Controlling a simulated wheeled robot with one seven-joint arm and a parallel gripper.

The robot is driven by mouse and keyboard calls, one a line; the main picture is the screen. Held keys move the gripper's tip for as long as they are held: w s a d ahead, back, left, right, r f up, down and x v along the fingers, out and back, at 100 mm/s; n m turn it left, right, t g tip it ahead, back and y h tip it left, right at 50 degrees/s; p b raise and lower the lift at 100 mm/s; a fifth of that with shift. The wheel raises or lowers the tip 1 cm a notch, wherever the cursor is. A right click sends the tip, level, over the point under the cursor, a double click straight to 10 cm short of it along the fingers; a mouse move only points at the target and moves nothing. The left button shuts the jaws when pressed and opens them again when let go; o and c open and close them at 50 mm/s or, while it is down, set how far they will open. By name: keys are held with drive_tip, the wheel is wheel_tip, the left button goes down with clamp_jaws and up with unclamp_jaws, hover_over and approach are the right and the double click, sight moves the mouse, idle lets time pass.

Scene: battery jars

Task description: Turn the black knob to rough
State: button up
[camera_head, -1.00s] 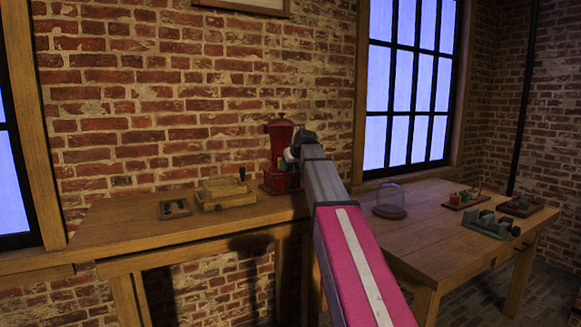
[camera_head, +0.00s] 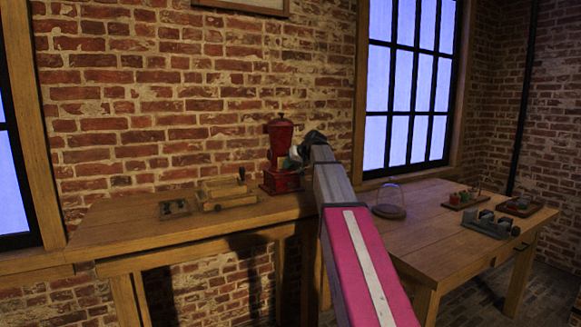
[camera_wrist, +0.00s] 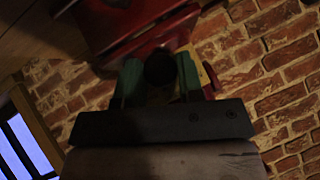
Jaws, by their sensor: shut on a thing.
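The red machine (camera_head: 280,155) stands at the right end of the long wooden bench against the brick wall. In the wrist view its red body (camera_wrist: 140,28) fills the top and looks tilted. The round black knob (camera_wrist: 160,69) shows in the wrist view, between the two green fingers of my gripper (camera_wrist: 160,75). My gripper is shut on the knob. In the head view my gripper (camera_head: 295,158) is at the right side of the red machine, and the knob cannot be made out there. No "rough" marking is readable.
A wooden box-like piece (camera_head: 225,192) and a small dark plate (camera_head: 174,209) lie on the bench left of the machine. A glass dome (camera_head: 389,198) and several small devices (camera_head: 488,224) stand on the right table. My arm crosses between bench and table.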

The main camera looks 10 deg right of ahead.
drive_tip(key=m+y, duration=0.2)
drive_tip(key=y, duration=0.1)
drive_tip(key=shift+d+f+g, duration=0.1)
drive_tip(key=shift+d+g, duration=0.1)
drive_tip(key=shift+g, duration=0.1)
drive_tip(key=shift+f+m+y, duration=0.1)
drive_tip(key=shift+m+y, duration=0.6)
drive_tip(key=shift+y, duration=0.8)
drive_tip(key=o, duration=0.9)
drive_tip(key=shift+d, duration=0.1)
drive_tip(key=v, duration=1)
drive_tip(key=shift+d, duration=0.3)
drive_tip(key=shift+s, duration=0.1)
